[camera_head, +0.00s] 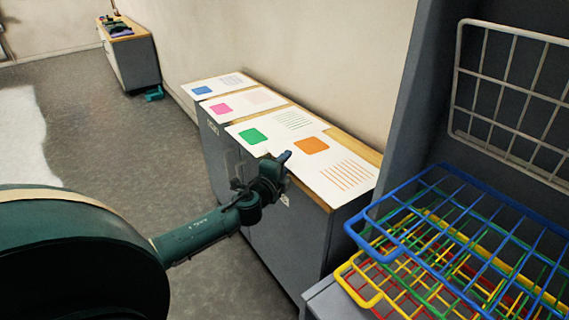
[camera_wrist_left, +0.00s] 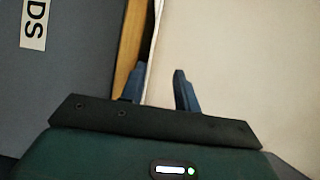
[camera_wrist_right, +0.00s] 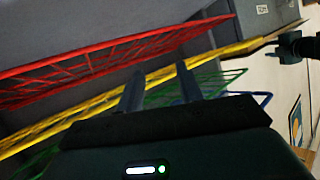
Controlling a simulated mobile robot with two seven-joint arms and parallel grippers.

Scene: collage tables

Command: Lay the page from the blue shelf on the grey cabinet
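The blue wire shelf (camera_head: 450,215) is the top tier of the rack at the right, and no page shows on it. A white page with an orange square (camera_head: 335,165) lies on the wooden top of the grey cabinet (camera_head: 285,240), at the end nearest the rack. My left gripper (camera_head: 284,158) is at this page's left edge. In the left wrist view its fingers (camera_wrist_left: 158,88) stand apart, with a pale sheet edge between them; whether they touch it is unclear. My right gripper (camera_wrist_right: 161,85) has its fingers apart, empty, beside the wire shelves; the head view does not show it.
Pages with a green (camera_head: 253,136), a pink (camera_head: 221,109) and a blue square (camera_head: 202,90) lie along the same top. Yellow (camera_head: 350,268), green and red wire shelves sit under the blue one. A wall stands behind the cabinet. Another cabinet (camera_head: 135,65) stands far back.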

